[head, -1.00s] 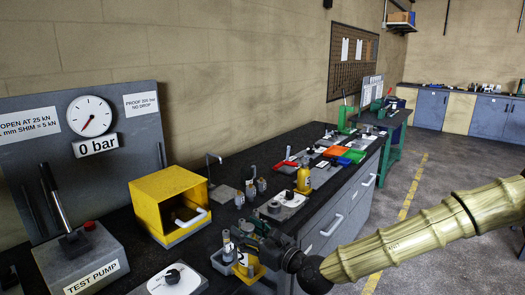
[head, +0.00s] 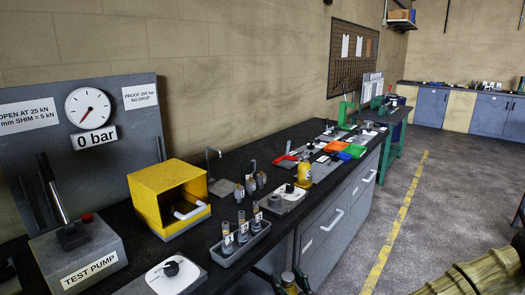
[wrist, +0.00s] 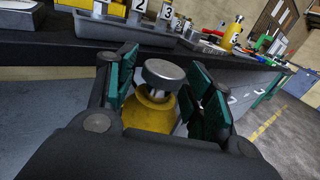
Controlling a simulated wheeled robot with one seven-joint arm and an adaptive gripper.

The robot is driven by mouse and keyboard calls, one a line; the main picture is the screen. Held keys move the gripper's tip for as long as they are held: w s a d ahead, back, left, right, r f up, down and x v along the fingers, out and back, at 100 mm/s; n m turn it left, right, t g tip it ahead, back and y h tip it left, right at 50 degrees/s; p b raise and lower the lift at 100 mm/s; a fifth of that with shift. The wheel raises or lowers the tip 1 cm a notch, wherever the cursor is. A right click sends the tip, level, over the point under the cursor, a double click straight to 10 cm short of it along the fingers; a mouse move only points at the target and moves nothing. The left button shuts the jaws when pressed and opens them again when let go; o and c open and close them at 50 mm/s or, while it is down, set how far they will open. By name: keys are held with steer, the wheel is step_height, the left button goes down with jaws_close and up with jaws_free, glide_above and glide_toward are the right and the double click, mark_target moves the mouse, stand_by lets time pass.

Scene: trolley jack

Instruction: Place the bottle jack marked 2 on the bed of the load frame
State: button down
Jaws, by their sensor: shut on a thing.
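My gripper (wrist: 163,88) is shut on a yellow bottle jack (wrist: 148,116) with a round grey metal top, which stands between the green-padded fingers in the wrist view. In the head view the jack (head: 289,282) shows at the bottom edge, in front of the bench and partly cut off. Its number is not readable now; an earlier head view shows a 2 on it. Another yellow bottle jack (head: 304,173) stands on the bench and also shows in the wrist view (wrist: 232,36). I cannot identify the load frame for certain.
A grey tray (head: 240,245) with numbered cylinders stands by the bench's front edge. An open yellow box (head: 165,200), a test pump (head: 80,255) and a white plate (head: 172,278) are at the left.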

steer(key=s+d+f+m+h+b, duration=0.1)
steer(key=s+d+f+m+h, duration=0.1)
steer(key=f, duration=0.5)
steer(key=s+d+f+m+t+h+b, duration=0.1)
steer(key=s+d+f+m+h, duration=0.1)
steer(key=s+d+f+h, duration=0.2)
steer(key=shift+s+d+f, duration=1.3)
steer(key=shift+d+f, duration=0.25)
steer(key=shift+d, duration=0.65)
